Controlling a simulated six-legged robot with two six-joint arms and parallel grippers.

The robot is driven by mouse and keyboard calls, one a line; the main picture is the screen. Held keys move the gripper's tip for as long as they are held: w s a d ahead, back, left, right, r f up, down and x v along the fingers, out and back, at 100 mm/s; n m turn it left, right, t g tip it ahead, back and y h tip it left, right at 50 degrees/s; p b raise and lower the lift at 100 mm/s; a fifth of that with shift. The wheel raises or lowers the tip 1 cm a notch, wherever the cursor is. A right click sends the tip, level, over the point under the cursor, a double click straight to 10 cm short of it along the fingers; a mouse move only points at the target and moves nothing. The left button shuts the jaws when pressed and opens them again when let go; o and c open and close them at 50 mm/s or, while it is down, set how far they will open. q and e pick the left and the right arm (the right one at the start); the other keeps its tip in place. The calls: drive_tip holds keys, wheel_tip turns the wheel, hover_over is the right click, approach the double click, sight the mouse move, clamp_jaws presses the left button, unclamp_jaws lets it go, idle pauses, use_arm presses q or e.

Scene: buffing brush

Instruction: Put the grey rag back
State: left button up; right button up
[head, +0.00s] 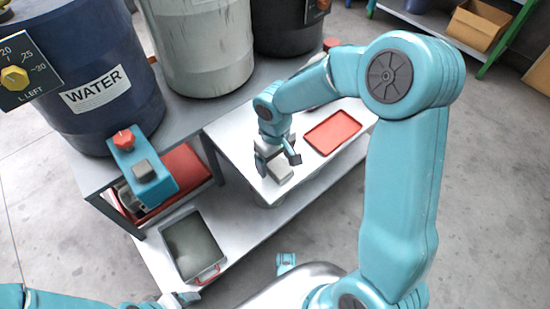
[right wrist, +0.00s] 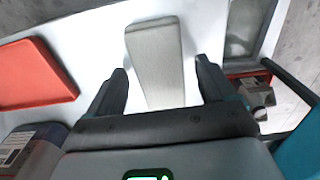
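A pale grey, block-like piece (head: 281,172), which looks like the folded grey rag, lies on the white table top. In the right wrist view the grey rag (right wrist: 156,58) shows as a long wedge ahead of and between the fingers. My right gripper (head: 278,162) is above it with its fingers spread; the fingertips (right wrist: 161,72) show white table on both sides of the rag, so it is not gripped. A red tray (head: 332,131) lies flat beside it, empty; it is at the left in the wrist view (right wrist: 36,74). My left gripper (head: 182,299) is at the bottom edge, its fingers unclear.
A blue WATER barrel (head: 95,80), a pale drum (head: 203,45) and a dark drum (head: 285,30) stand behind on a grey bench. A teal device (head: 145,175) with a red knob is at the bench's front edge. A dark tray (head: 165,232) sits on the lower white shelf.

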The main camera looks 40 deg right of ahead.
drive_tip(key=shift+r+p, duration=0.3)
drive_tip(key=shift+r, duration=0.05)
wheel_tip(320, 180, up, 12)
drive_tip(key=p, duration=0.4)
drive_tip(key=shift+f, duration=0.15)
